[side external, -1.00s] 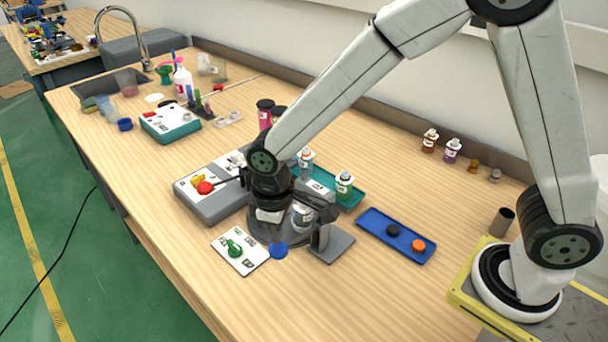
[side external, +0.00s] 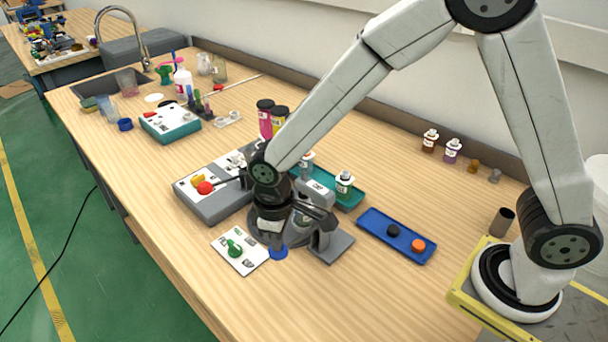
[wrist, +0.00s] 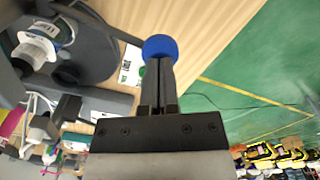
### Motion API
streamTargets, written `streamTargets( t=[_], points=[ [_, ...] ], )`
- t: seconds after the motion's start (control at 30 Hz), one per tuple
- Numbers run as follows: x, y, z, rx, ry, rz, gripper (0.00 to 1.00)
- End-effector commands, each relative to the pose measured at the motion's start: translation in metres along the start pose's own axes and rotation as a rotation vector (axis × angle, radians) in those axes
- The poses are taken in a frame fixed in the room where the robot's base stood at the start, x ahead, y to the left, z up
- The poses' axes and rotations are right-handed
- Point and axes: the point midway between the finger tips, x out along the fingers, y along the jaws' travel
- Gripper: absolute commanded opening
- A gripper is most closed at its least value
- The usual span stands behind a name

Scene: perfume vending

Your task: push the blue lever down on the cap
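The blue lever end (side external: 279,253) is a round blue knob at the front of the dark grey capping press (side external: 337,247). It also shows in the wrist view (wrist: 160,47), right at the tips of my fingers. My gripper (side external: 275,243) points down with its tips just above or against the knob; I cannot tell whether they touch. In the wrist view the fingers (wrist: 160,64) are together, with only a thin line between them. A white bottle or cap part (wrist: 38,45) shows in the press in the wrist view. In the side view my gripper hides it.
A white card with a green piece (side external: 234,248) lies left of the knob. A grey box with a red button (side external: 205,188) stands behind it. A blue tray (side external: 373,226) with a black and an orange disc is to the right. The table front right is clear.

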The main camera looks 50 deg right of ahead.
Motion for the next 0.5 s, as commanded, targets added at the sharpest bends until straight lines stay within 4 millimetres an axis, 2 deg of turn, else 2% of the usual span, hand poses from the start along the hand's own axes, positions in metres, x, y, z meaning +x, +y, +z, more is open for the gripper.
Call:
streamTargets(
  t=[0.5],
  points=[
    [0.0115,0.0001,0.0006,0.000,-0.002,0.000,0.00]
  ],
)
